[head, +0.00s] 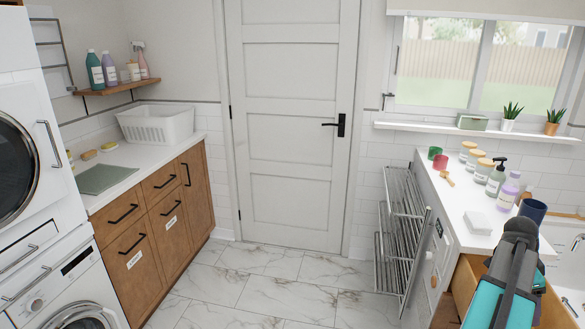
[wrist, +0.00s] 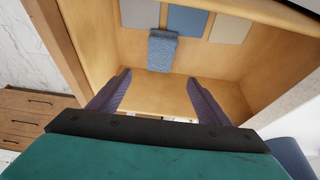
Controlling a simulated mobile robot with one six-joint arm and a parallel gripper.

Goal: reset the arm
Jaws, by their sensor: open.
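My gripper (wrist: 158,80) is open and empty in the wrist view. Its two dark purple fingers reach over an open wooden drawer (wrist: 252,60), with bare drawer floor between them. A folded blue cloth (wrist: 162,54) lies in the drawer beyond the fingertips, apart from them. In the head view my teal and black arm is at the lower right, above the open drawer (head: 470,278). The fingers cannot be made out there, and the arm hides part of the drawer.
Flat grey (wrist: 140,13), blue (wrist: 187,20) and beige (wrist: 230,27) pieces lie near the cloth. The white counter (head: 455,205) holds a dark blue cup (head: 533,210), a purple bottle (head: 508,192) and several jars. A metal rack (head: 400,235) stands left of it. The marble floor (head: 265,290) is clear.

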